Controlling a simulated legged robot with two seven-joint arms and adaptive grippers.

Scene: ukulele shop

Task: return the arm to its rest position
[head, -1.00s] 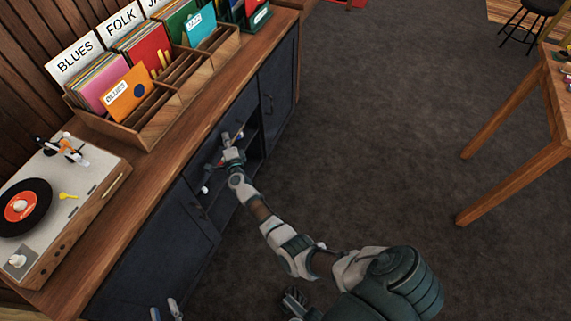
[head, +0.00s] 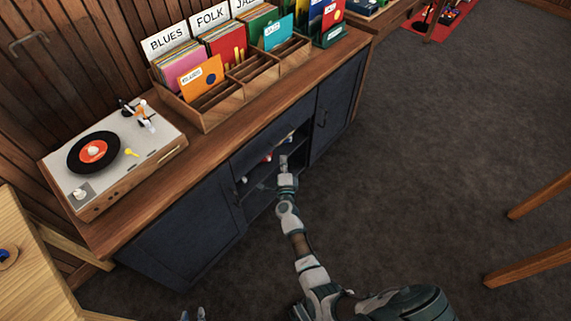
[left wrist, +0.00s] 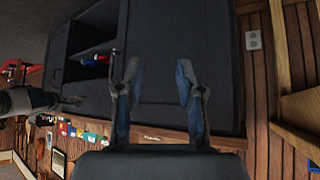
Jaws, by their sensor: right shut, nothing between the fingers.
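My right arm reaches from the bottom of the head view to the dark blue cabinet (head: 185,232). Its gripper (head: 284,163) is shut and empty in front of the cabinet's open shelf compartment; how deep it sits there is unclear. My left gripper (head: 193,315) barely shows at the bottom edge of the head view. In the left wrist view the left gripper (left wrist: 159,75) is open, its two fingers apart with nothing between them, facing the cabinet front. My right arm (left wrist: 30,101) also shows at the left of that view.
Small red and blue items (left wrist: 97,60) lie in the open compartment. The cabinet top carries a turntable (head: 165,155) and a wooden record rack (head: 208,115). A wooden table (head: 35,275) stands at the lower left and wooden legs (head: 530,265) at the right. The carpet between is clear.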

